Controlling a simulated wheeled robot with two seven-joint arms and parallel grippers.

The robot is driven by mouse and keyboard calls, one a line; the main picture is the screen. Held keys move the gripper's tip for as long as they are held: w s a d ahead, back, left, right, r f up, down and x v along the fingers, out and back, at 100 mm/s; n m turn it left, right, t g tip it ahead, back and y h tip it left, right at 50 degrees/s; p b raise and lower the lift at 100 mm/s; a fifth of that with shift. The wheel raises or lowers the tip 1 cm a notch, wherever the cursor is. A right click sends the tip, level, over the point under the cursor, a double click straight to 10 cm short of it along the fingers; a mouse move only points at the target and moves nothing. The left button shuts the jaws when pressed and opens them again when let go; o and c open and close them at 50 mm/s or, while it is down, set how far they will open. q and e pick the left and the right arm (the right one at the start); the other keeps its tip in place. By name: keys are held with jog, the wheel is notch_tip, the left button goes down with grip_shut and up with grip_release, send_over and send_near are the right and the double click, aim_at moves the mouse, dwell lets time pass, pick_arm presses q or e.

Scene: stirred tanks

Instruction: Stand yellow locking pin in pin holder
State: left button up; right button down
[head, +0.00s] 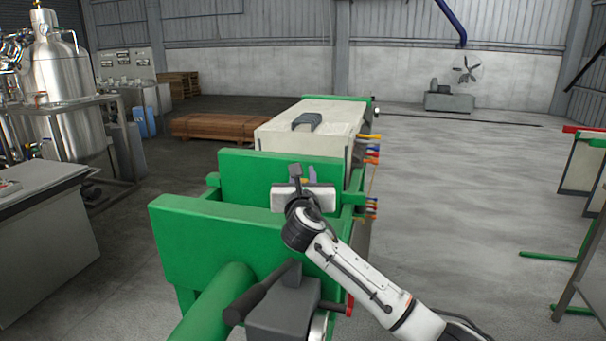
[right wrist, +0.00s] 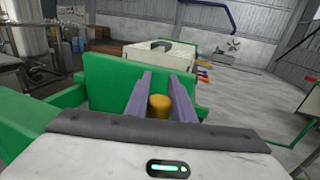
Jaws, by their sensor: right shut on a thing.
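My right gripper (head: 311,174) is over the green frame, its fingers pointing away from the head camera and partly hidden by its white body. In the right wrist view the two grey-purple fingers (right wrist: 160,98) are closed on the yellow locking pin (right wrist: 159,106). Only the pin's rounded yellow end shows between them; the rest is hidden. In the head view the pin is hidden behind the gripper. I cannot make out a pin holder in either view. My left gripper is not in view.
Green upright plates (head: 252,172) stand close around the right gripper. Beyond is a pale box-shaped unit (head: 313,123) with a dark handle, and coloured levers (head: 371,150) stick out on its right side.

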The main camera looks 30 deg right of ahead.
jog(key=c, duration=1.4)
grip_release()
jog(key=shift+c, duration=0.2)
jog(key=v, duration=1)
jog(key=shift+s, duration=0.2)
jog(key=shift+a, duration=0.1)
